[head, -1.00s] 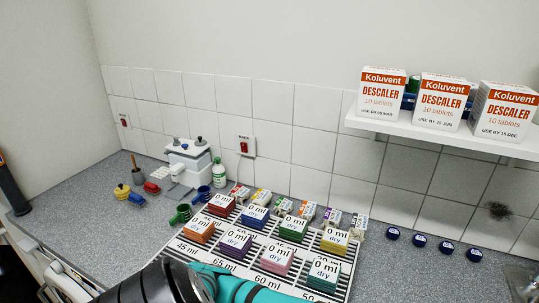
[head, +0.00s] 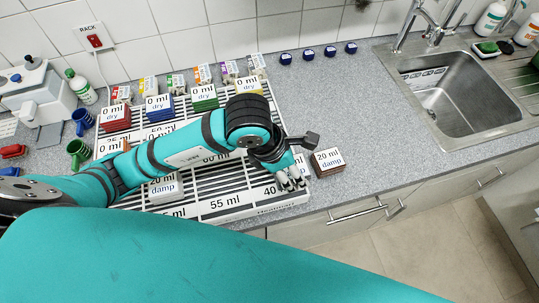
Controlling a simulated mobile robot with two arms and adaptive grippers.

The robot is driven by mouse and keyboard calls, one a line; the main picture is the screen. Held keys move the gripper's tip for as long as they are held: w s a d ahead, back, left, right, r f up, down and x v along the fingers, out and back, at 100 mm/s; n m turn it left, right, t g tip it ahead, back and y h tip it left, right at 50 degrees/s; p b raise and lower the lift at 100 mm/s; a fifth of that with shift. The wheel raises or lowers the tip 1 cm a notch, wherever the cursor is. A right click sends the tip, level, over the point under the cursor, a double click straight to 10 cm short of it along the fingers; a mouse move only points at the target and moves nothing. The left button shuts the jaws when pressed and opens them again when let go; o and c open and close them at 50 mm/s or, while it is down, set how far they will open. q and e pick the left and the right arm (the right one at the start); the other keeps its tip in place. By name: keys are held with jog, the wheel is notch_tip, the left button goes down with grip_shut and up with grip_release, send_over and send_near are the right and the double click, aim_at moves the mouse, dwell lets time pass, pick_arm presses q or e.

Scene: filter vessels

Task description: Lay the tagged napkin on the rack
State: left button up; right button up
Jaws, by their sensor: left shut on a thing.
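The slatted white rack (head: 222,205) lies on the counter, with volume labels along its front edge. My left arm reaches across it from the left. My left gripper (head: 290,183) is over the rack's right end, shut on a mostly hidden thing. A sliver of white tag (head: 302,164) shows beside the fingers; its colour and full text are hidden. A brown napkin (head: 327,168) tagged "20 ml damp" lies just right of the rack. Another tagged "20 ml damp" (head: 163,187) lies on the rack's front part. Red (head: 115,122), blue (head: 160,112) and green (head: 204,101) napkins tagged "0 ml dry" line the back row.
Small boxes stand along the wall behind the rack. Blue caps (head: 308,53) sit on the counter. A sink (head: 440,95) is at the right. Blue (head: 82,121) and green (head: 78,152) mugs stand left. The counter between rack and sink is mostly clear.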

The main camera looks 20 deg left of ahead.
pick_arm(q)
jog(key=a, duration=0.1)
jog(key=w+a, duration=0.1)
jog(key=a, duration=0.1)
jog(key=w+a, duration=0.1)
jog(key=a, duration=0.1)
jog(key=shift+w+f, duration=0.25)
jog(key=shift+w+a, duration=0.1)
jog(key=shift+a, duration=0.15)
jog(key=shift+w+f, duration=0.1)
jog(key=shift+f, duration=0.1)
notch_tip(320, 180, down, 3)
jog(key=shift+f+b, duration=0.15)
jog(key=shift+b, duration=0.95)
pick_arm(e)
jog(key=shift+s+a+f, duration=0.15)
jog(key=shift+a+f, duration=0.25)
jog(key=shift+f, duration=0.1)
jog(key=shift+s+a+f, duration=0.15)
jog(key=shift+a+f, duration=0.25)
jog(key=shift+f, duration=0.1)
jog(key=shift+d, duration=0.1)
pick_arm(q)
jog(key=o, duration=1.1)
pick_arm(e)
jog(key=shift+d+f, duration=0.15)
jog(key=shift+d, duration=0.1)
